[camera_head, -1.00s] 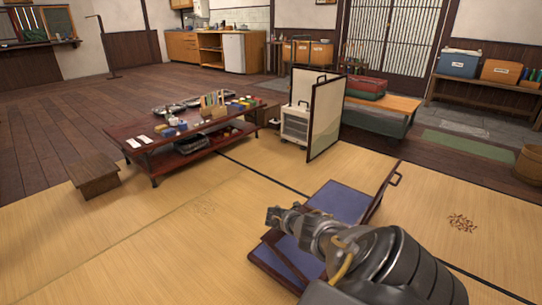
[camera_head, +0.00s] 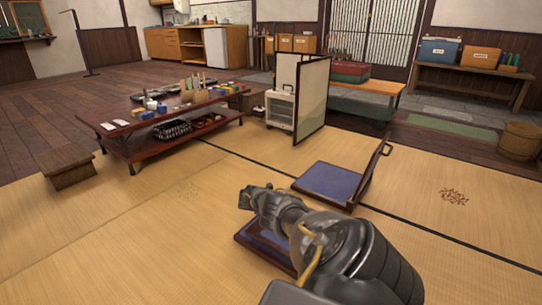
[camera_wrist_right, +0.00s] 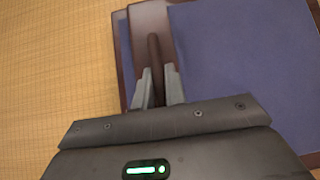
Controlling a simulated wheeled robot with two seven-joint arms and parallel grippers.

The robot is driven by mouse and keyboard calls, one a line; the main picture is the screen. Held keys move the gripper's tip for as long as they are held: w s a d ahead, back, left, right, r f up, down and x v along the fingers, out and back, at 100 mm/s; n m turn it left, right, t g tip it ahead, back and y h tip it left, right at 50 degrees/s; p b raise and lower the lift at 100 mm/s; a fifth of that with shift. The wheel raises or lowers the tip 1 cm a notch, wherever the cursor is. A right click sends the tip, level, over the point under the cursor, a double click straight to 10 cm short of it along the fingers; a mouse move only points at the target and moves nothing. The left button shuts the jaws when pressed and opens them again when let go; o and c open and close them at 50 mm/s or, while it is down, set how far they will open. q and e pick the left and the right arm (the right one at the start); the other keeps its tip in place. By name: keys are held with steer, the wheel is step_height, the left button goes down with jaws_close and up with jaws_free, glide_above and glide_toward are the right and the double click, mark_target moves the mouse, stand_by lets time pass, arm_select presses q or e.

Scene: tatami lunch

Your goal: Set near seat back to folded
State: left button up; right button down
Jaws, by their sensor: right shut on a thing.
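The near seat (camera_head: 268,252) is a low floor chair with a dark wooden frame and blue surface, largely hidden behind my right arm. In the right wrist view, a blue panel in a brown frame (camera_wrist_right: 240,50) lies above another brown and blue edge (camera_wrist_right: 124,45), low over it; any small gap cannot be told. My right gripper (camera_wrist_right: 159,88) is shut on the brown bar handle (camera_wrist_right: 154,52) at the panel's edge. My right gripper (camera_head: 246,199) also shows in the head view. My left gripper is out of view.
A second seat (camera_head: 328,182) with its back (camera_head: 372,168) upright stands just beyond. A low table (camera_head: 130,143) with several items, a stool (camera_head: 66,165) and a folding screen (camera_head: 312,95) stand farther off.

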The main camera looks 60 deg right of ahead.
steer(key=shift+s+d, duration=0.1)
stand_by(0.5)
steer(key=c, duration=1.5)
jaws_free()
steer(key=shift+f, duration=0.3)
steer(key=shift+o, duration=0.2)
